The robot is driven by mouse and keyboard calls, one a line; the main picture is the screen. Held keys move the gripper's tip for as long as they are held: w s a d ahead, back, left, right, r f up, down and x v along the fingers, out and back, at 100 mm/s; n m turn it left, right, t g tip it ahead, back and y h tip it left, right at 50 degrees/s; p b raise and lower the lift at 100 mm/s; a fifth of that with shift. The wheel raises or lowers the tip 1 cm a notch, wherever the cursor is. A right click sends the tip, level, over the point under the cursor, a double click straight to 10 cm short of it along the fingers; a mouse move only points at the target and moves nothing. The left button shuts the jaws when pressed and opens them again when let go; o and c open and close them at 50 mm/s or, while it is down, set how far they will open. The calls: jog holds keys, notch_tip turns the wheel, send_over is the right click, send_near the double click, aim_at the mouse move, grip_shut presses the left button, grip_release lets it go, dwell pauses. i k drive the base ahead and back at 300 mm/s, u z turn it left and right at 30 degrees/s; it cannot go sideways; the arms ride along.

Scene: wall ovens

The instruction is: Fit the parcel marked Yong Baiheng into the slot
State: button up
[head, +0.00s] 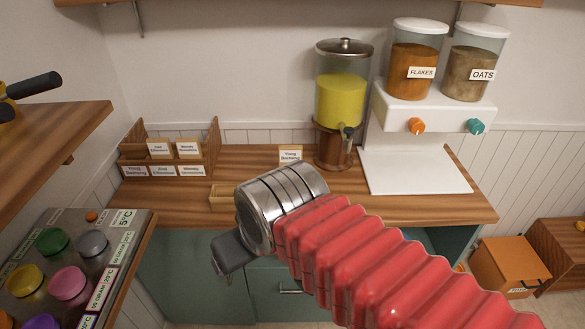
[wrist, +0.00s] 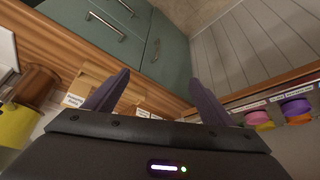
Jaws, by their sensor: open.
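A card reading Yong Baiheng (head: 290,155) stands upright on the wooden counter, just left of the juice dispenser; its lower part is hidden behind my arm. In the wrist view a white label (wrist: 74,100) shows beside a tan wooden piece. A wooden rack (head: 213,150) with several name labels stands at the counter's left; a front label (head: 134,171) begins with Yong. A small light-wood box (head: 222,198) lies at the counter's front edge. My gripper (head: 228,254) hangs in front of the counter, pointing down-left. In the wrist view its dark fingers (wrist: 158,80) are apart and empty.
The yellow juice dispenser (head: 341,100) and the white cereal dispenser (head: 435,107) stand at the back right. A panel with coloured knobs (head: 90,290) is at the left front, below a wooden shelf (head: 50,135). Green cabinets (head: 190,275) lie below the counter.

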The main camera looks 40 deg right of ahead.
aim_at(133, 149)
jog(key=u, duration=0.55)
jog(key=k, duration=0.8)
jog(key=u, duration=1.05)
jog(key=k, duration=0.6)
jog(key=u, duration=0.2)
jog(key=i, duration=0.65)
jog(key=z, duration=0.55)
jog(key=i, duration=0.65)
jog(key=z, duration=0.8)
jog(key=i, duration=0.5)
jog(key=z, duration=0.65)
jog(key=i, duration=0.5)
jog(key=z, duration=0.4)
